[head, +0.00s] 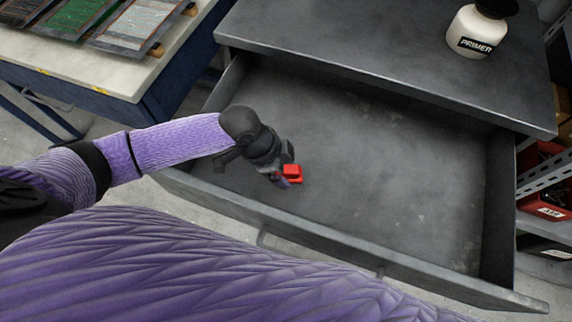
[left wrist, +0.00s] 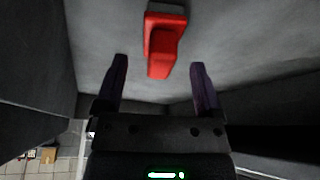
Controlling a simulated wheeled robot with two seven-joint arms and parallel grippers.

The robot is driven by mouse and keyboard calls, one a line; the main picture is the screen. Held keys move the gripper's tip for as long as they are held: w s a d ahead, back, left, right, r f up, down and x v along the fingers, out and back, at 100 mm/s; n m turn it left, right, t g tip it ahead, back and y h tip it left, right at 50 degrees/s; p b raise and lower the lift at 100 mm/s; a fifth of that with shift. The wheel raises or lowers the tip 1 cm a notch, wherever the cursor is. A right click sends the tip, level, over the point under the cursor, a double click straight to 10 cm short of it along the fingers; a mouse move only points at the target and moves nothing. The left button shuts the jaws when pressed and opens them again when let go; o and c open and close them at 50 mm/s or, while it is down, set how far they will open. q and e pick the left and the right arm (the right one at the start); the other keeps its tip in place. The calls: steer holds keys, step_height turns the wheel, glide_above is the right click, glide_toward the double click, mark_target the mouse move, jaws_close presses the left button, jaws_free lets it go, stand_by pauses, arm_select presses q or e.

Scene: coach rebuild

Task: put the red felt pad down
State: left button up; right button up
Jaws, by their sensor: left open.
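The red felt pad (head: 292,172) lies on the floor of the open grey drawer (head: 390,190), in the drawer's left half. It has a raised block on a flat base. My left gripper (head: 284,180) is down in the drawer right beside it. In the left wrist view the pad (left wrist: 163,42) shows just beyond and between the two spread fingertips (left wrist: 158,75). The fingers are apart and hold nothing. My right gripper is not in view.
The grey cabinet top (head: 380,60) overhangs the back of the drawer and bears a white primer bottle (head: 474,38). A workbench (head: 150,70) with trays stands at the upper left. Red bins (head: 545,185) sit on shelving at the right. The drawer's middle and right are clear.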

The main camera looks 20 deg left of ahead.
arm_select(q)
steer(key=p+v, duration=0.3)
steer(key=v, duration=0.7)
steer(key=shift+p, duration=0.3)
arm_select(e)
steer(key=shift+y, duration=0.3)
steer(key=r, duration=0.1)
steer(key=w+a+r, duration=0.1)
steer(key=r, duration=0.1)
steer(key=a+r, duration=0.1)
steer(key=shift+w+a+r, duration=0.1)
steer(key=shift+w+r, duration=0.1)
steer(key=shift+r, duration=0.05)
arm_select(q)
steer(key=shift+r, duration=0.15)
